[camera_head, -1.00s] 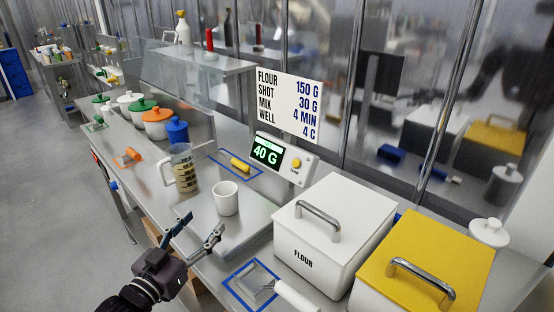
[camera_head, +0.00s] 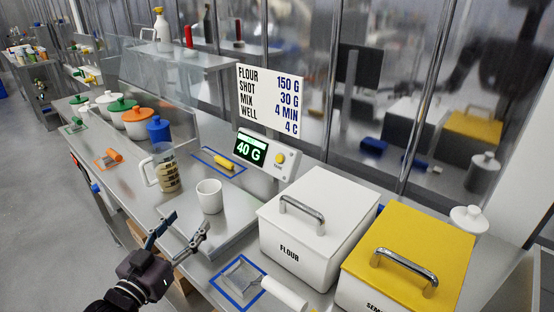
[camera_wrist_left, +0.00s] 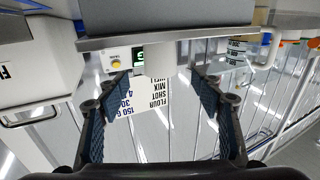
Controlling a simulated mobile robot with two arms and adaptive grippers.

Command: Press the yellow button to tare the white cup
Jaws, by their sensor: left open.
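The white cup (camera_head: 209,197) stands upright on the metal weighing plate (camera_head: 232,222). Behind it, the scale's white console has a lit display (camera_head: 250,149) reading 40 G and a round yellow button (camera_head: 280,158) to its right. My left gripper (camera_head: 190,221) is open and empty at the plate's front left, in front of the cup and well away from the button. The left wrist view is upside down; the button (camera_wrist_left: 116,64) shows there just outside one finger, and a white shape that looks like the cup (camera_wrist_left: 158,57) lies between the fingers.
The white FLOUR bin (camera_head: 312,225) and a yellow-lidded bin (camera_head: 410,240) stand right of the plate. A measuring jug (camera_head: 167,168) is left of the cup. A yellow object (camera_head: 224,162) lies in a blue outline. A scraper (camera_head: 284,293) lies in front.

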